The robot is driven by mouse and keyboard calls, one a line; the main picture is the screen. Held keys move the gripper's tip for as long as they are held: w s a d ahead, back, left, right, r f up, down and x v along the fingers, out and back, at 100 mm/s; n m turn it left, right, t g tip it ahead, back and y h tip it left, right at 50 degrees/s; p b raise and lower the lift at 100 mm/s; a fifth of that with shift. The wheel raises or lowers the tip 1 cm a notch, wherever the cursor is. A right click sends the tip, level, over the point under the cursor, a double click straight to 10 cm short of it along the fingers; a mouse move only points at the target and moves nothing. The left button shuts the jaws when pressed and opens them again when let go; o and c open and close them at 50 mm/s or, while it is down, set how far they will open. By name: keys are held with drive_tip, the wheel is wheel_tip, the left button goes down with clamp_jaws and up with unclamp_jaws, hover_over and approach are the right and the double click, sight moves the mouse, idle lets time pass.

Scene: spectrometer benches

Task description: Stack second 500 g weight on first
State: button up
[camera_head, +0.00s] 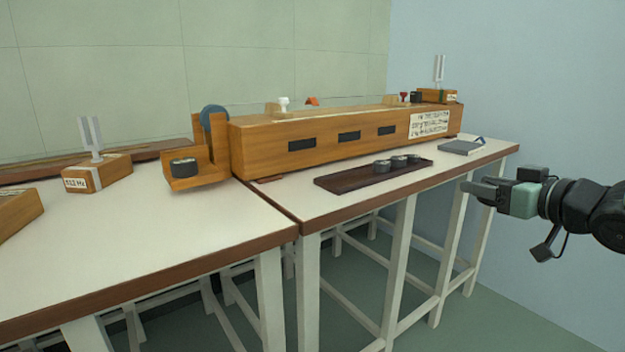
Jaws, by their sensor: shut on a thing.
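A dark, round slotted weight (184,168) with a grey top sits in the open wooden pan (190,184) at the left end of the long wooden instrument; it looks like the first 500 g weight. My gripper (479,189) is at the right, in front of the right bench and far from the pan. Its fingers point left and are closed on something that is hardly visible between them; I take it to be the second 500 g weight. Several smaller dark weights (382,168) stand on the dark tray (340,183) on the right bench.
The long wooden instrument (265,158) stands along the back of the right bench, its pan beside the gap between benches. A tuning fork on a wooden block (97,176) stands left of the pan. A grey notebook (460,147) lies at right. The left bench's front (150,230) is clear.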

drive_tip(key=w+d+f+m+t+h, duration=0.1)
drive_tip(key=w+f+m+h, duration=0.2)
drive_tip(key=f, duration=0.7)
drive_tip(key=w+f+m+t+h, duration=0.15)
drive_tip(key=w+f+h, duration=0.25)
drive_tip(key=f, duration=0.6)
wheel_tip(320, 180, up, 38)
drive_tip(key=p, duration=3.8)
drive_tip(key=shift+s+m+g+p, duration=0.2)
drive_tip(key=shift+m+g+p, duration=0.15)
drive_tip(key=shift+p, duration=0.05)
drive_tip(key=shift+f, duration=0.1)
